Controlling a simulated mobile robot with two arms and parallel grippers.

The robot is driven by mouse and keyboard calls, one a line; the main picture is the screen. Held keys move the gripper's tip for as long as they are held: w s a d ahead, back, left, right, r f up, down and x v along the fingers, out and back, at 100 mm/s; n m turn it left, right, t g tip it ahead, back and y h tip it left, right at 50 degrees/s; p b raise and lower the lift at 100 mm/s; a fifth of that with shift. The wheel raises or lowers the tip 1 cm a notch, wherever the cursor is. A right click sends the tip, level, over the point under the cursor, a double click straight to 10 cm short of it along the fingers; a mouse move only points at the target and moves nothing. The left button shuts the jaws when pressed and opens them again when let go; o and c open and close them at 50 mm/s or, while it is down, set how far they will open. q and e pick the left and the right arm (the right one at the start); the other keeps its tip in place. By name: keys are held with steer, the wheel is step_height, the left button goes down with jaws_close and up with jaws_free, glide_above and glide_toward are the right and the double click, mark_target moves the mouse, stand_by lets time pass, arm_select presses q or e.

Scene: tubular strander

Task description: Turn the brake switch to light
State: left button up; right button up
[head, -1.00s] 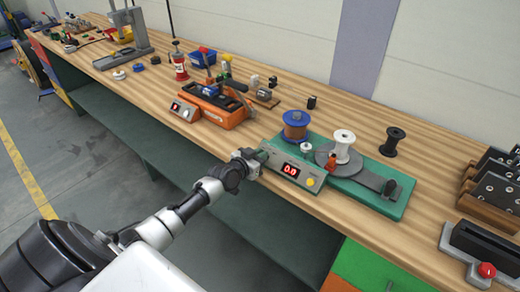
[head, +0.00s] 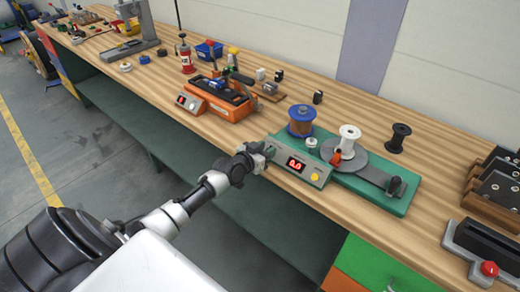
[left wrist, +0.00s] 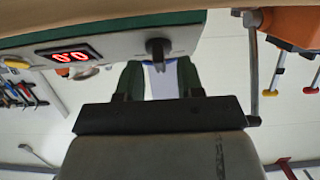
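The machine with the green base (head: 400,205) stands on the bench and has a grey control panel (head: 316,176) with a red display reading 0.0 and a yellow button (head: 314,177). In the left wrist view, which looks upside down, the display (left wrist: 70,55) also reads 0.0. A dark switch knob (left wrist: 158,48) sticks out of the panel there; I cannot read its marked positions. My left gripper (left wrist: 158,72) is open, its two green-padded fingers apart and the knob just beyond and between their tips. In the head view my left gripper (head: 264,154) is at the panel's left end and hides the knob. My right gripper is not in view.
An orange machine (head: 220,105) stands left of the panel. A unit with a red knob (head: 489,268) is at the right. The bench front edge runs below my gripper.

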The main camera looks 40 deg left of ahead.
arm_select(q)
steer(key=d+v, duration=0.1)
steer(key=v, duration=0.9)
steer(key=shift+s+a, duration=0.35)
steer(key=shift+a, duration=0.15)
steer(key=s+d+f+g+y, duration=0.1)
steer(key=s+f+g, duration=0.35)
steer(key=f, duration=0.95)
steer(key=s+d+f+g+y, duration=0.1)
steer(key=s+f+g, duration=0.1)
steer(key=s+f, duration=0.9)
steer(key=s+d+f+g, duration=0.4)
steer(key=s+d+f, duration=0.2)
steer(key=s+f, duration=0.4)
steer(key=s+d+f+m+g, duration=0.1)
steer(key=s+d+f+g, duration=0.3)
steer(key=s, duration=1.2)
steer(key=d+f, duration=0.3)
steer(key=f, duration=0.3)
steer(key=shift+s+m+h, duration=0.3)
